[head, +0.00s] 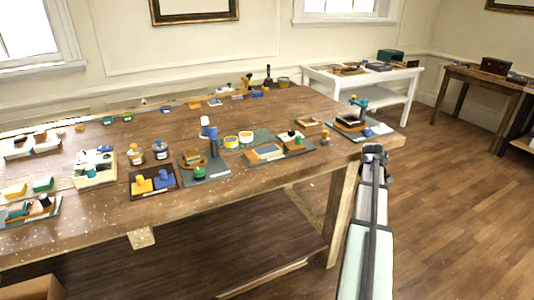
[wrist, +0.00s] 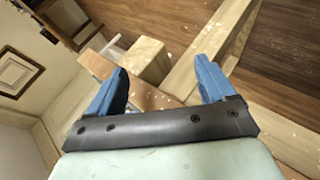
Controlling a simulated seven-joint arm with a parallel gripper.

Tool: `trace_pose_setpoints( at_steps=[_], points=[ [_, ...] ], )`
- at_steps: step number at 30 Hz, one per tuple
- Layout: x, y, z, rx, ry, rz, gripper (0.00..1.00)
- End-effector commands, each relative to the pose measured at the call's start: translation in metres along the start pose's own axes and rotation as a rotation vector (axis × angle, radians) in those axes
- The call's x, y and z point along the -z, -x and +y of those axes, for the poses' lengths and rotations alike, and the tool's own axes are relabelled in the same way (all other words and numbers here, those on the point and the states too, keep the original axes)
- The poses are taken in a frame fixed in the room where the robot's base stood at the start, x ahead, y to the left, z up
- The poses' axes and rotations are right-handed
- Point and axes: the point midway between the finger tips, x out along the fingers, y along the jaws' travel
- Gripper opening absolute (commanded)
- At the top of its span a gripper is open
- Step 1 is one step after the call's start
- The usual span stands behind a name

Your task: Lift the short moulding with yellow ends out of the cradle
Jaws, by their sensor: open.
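I cannot make out for certain the short moulding with yellow ends or its cradle. Small pieces on a grey board (head: 270,158) at the right middle of the table show blue and tan parts, too small to identify. My gripper (wrist: 161,66) shows two blue fingers spread apart with nothing between them in the wrist view. In the head view my arm rises at the lower right, and its dark end is just off the table's right front edge, apart from the things on top. The wrist view shows table legs and floor, and no moulding.
The wooden table (head: 110,215) carries many small items. A teal tool on a board (head: 358,106) stands at its right corner, close to my arm's end. A white side table (head: 335,80) is behind. Open floor lies right.

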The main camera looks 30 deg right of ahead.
Motion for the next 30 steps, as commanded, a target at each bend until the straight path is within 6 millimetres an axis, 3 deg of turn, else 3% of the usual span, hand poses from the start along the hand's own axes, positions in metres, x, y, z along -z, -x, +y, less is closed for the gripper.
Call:
trace_pose_setpoints(
  at_steps=[1, 6, 9, 11, 14, 21, 30],
  points=[
    [0.013, 0.009, 0.021, -0.027, 0.036, 0.008, 0.83],
    [0.051, 0.041, 0.064, -0.082, 0.181, 0.012, 0.83],
    [0.084, 0.063, 0.074, -0.086, 0.289, 0.006, 0.83],
    [0.109, 0.077, 0.07, -0.067, 0.373, -0.001, 0.83],
    [0.144, 0.097, 0.051, -0.017, 0.498, -0.015, 0.83],
    [0.217, 0.146, -0.02, 0.146, 0.788, -0.04, 0.83],
    [0.29, 0.229, -0.115, 0.357, 1.154, -0.051, 0.83]
  ],
)
